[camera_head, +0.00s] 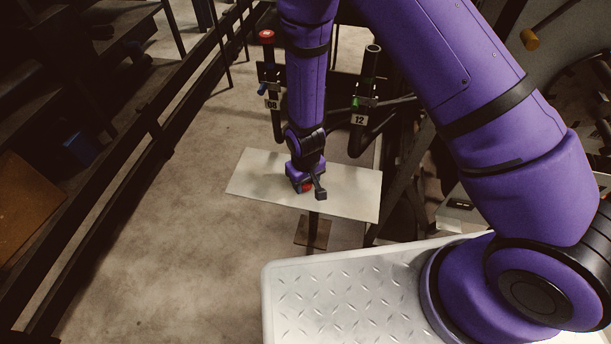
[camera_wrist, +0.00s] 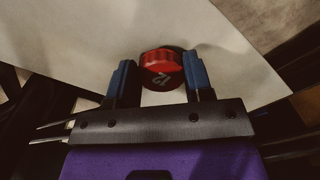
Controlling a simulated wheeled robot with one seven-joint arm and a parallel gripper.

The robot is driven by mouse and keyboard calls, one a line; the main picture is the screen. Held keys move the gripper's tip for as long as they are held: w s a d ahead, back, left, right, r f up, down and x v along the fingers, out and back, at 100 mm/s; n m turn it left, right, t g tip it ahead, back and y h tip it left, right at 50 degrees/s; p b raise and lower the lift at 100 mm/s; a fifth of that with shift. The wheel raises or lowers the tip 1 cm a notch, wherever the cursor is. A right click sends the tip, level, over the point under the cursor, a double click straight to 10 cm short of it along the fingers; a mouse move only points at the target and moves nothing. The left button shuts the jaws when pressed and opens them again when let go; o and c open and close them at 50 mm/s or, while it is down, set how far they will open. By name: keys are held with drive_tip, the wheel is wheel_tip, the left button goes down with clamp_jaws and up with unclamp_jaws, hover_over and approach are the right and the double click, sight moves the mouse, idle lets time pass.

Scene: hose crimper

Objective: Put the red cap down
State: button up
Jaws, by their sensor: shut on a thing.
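My gripper (camera_wrist: 161,76) is shut on the red cap (camera_wrist: 158,62), with one blue finger pad on each side in the wrist view. The cap has a ridged rim and a pale mark on its dark face. In the head view the cap (camera_head: 307,187) shows as a small red patch at my gripper (camera_head: 308,189), partly hidden by it. Both are over the middle of a pale, flat tabletop (camera_head: 350,190). I cannot tell whether the cap touches the tabletop.
Behind the tabletop stand two dark upright hoses labelled 08 (camera_head: 271,104) and 12 (camera_head: 358,119). A red top (camera_head: 266,35) sits on the 08 one; the 12 one has an open end. Dark rails run along the left. The tabletop around the cap is bare.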

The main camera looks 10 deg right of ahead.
drive_tip(key=shift+f, duration=0.45)
drive_tip(key=shift+f, duration=0.1)
drive_tip(key=o, duration=1.2)
wheel_tip(320, 180, up, 12)
drive_tip(key=shift+r, duration=0.15)
